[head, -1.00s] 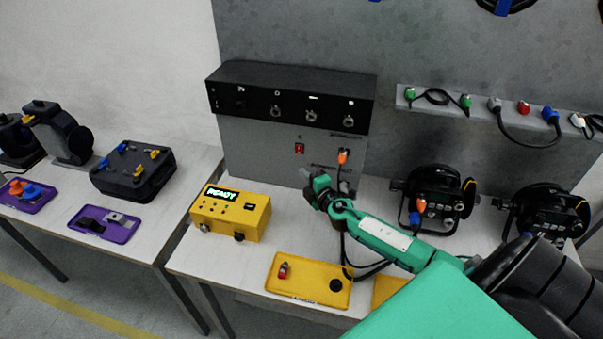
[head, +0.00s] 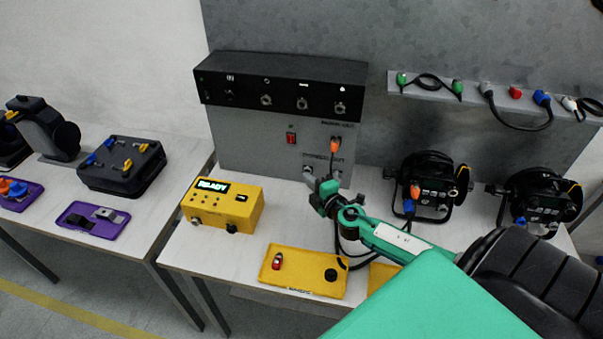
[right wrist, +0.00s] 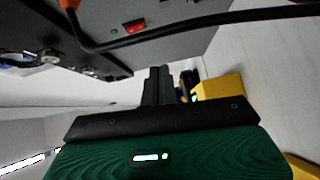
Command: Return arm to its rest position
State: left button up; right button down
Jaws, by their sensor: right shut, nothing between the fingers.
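My right arm, green and black, reaches in from the lower right of the head view. Its right gripper (head: 312,178) is in front of the grey cabinet (head: 262,148), above the table. In the right wrist view the dark fingers of the right gripper (right wrist: 158,85) are together with nothing between them. A black cable with an orange plug (head: 334,146) hangs at the cabinet front near the gripper. The cable also crosses close above the fingers in the right wrist view (right wrist: 150,37). My left gripper is not in view.
A yellow box reading READY (head: 222,205) stands left of the gripper. A yellow tray (head: 303,273) lies at the table's front. Black par cans stand to the right (head: 430,185), (head: 538,198). A rail with connectors (head: 470,92) is on the back wall. A second table is at left.

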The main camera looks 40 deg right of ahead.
jog(key=s+a+f+m+g+y, duration=0.1)
jog(key=s+a+f+m+g, duration=0.1)
jog(key=s+a+m+g, duration=0.6)
jog(key=s+a+f+m+g, duration=0.15)
jog(key=s+a, duration=0.45)
jog(key=s, duration=0.7)
jog(key=s+a+f+m+g+y, duration=0.1)
jog(key=s+a+m+g, duration=0.5)
jog(key=s, duration=0.4)
notch_tip(320, 180, down, 31)
jog(key=n, duration=0.1)
jog(key=s+d+f, duration=0.3)
jog(key=s+f, duration=1.6)
jog(key=shift+s+f+g+h, duration=0.35)
jog(key=shift+s+g+h, duration=0.05)
jog(key=shift+g, duration=0.05)
